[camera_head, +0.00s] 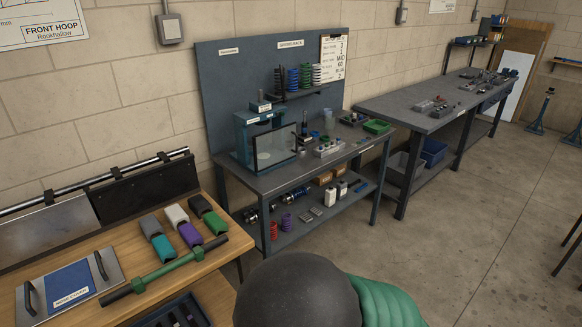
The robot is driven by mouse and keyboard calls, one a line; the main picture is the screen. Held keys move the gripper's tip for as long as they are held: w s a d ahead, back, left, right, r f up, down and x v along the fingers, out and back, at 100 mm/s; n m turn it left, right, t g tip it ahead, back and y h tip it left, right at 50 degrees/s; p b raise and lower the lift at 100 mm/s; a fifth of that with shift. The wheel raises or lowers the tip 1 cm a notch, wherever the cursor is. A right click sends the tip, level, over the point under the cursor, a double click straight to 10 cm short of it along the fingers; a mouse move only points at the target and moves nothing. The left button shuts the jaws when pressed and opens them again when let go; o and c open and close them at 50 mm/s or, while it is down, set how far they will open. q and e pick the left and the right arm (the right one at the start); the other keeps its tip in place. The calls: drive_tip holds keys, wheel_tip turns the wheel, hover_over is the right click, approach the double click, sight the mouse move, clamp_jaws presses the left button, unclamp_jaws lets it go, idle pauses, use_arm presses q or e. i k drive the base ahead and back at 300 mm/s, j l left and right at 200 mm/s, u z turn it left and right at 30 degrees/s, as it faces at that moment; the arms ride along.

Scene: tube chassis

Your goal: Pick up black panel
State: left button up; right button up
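A black panel (146,191) stands upright, leaning slightly back, at the rear of the wooden bench on the left. Neither of my grippers is in view, and nothing is holding the black panel.
A grey workbench (285,178) stands to the right. Bare floor (480,235) lies further right.

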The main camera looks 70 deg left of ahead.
sight(119, 199)
drive_tip(key=u, duration=3.35)
